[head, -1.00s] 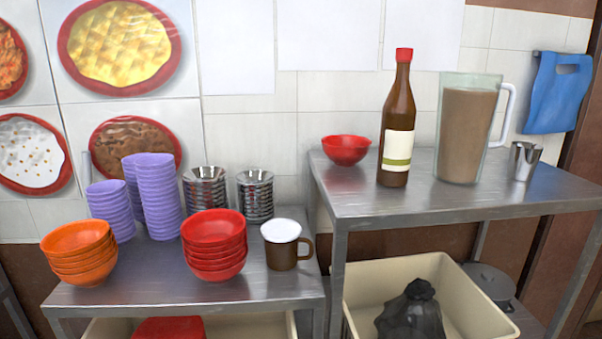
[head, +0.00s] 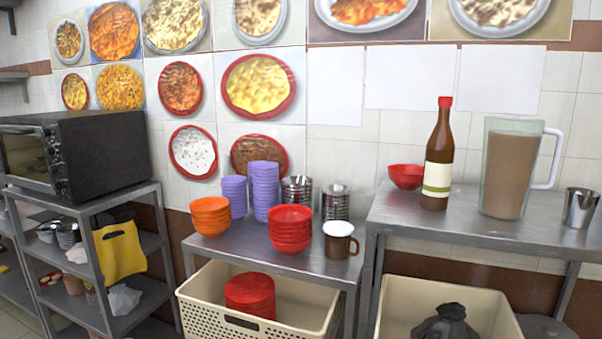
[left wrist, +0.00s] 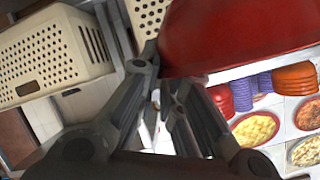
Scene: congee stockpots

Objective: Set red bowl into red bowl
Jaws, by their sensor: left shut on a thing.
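My left gripper (left wrist: 168,88) shows only in the left wrist view, where it is shut on a red bowl (left wrist: 240,38). The held bowl fills the top of that view, and its full shape is cut off. In the head view, a stack of several red bowls (head: 290,232) stands upright on the lower steel table. The stack also shows small and turned in the left wrist view (left wrist: 220,100), apart from the held bowl. A single red bowl (head: 406,177) sits on the higher steel table at its back left. My right gripper is in neither view.
Around the stack are orange bowls (head: 211,216), purple stacks (head: 266,190), steel cups (head: 336,201) and a brown mug (head: 340,241). A bottle (head: 438,160) and pitcher (head: 508,165) stand on the higher table (head: 480,232). The lower table's front strip (head: 245,252) is clear.

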